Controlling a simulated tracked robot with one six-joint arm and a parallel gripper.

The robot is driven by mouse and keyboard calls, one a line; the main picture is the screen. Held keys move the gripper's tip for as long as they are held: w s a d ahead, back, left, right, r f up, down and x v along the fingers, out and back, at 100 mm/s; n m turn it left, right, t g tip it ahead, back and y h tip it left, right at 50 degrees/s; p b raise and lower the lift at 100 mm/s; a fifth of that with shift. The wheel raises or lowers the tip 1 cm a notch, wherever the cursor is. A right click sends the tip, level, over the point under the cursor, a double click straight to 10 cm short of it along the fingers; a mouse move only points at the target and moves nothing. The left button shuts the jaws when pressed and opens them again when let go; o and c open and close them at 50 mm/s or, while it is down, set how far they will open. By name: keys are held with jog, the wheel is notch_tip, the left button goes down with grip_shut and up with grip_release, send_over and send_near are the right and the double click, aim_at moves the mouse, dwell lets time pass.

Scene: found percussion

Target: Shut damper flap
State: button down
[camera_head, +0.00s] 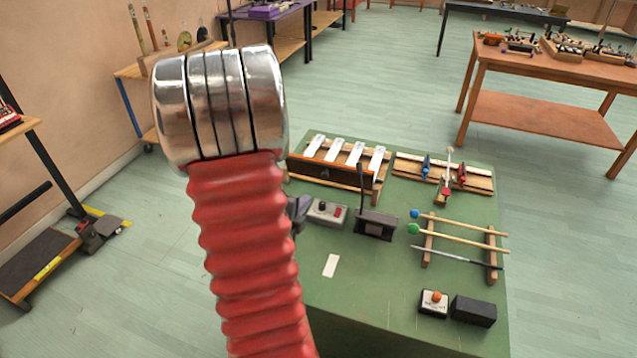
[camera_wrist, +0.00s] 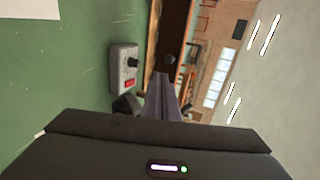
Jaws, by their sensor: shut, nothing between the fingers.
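The damper flap looks to be the dark brown board (camera_head: 330,172) along the front of the stand with white bars. It stands up on edge, and I cannot tell its exact angle. In the wrist view, which is turned sideways, the flap (camera_wrist: 172,35) shows a small round dark knob (camera_wrist: 170,60). My gripper (camera_wrist: 166,78) is shut and empty, its grey-purple fingertips just short of the knob in that view. I cannot tell whether they touch. In the head view my gripper (camera_head: 300,208) is mostly hidden behind my red arm.
On the green table (camera_head: 390,290), a grey box with a red button (camera_head: 327,212) and a dark upright device (camera_head: 376,222) stand close before the flap. White bars (camera_head: 335,148) lie behind it. Mallets on a rack (camera_head: 460,235) and a black box (camera_head: 473,311) are to the right.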

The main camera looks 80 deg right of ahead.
send_near(324, 176)
jog(key=f, duration=0.1)
jog(key=d+f, duration=0.1)
jog(key=f, duration=0.1)
jog(key=shift+d+f, duration=0.15)
jog(key=d, duration=0.3)
jog(key=shift+s+d+r, duration=0.1)
jog(key=shift+s+r, duration=0.1)
jog(key=shift+r, duration=0.05)
jog(key=shift+d+r, duration=0.1)
jog(key=shift+d, duration=0.4)
jog(key=shift+a, duration=0.1)
jog(key=shift+w+d+r, duration=0.1)
jog(key=shift+d+r, duration=0.05)
jog(key=shift+d, duration=0.05)
jog(key=shift+y, duration=0.3)
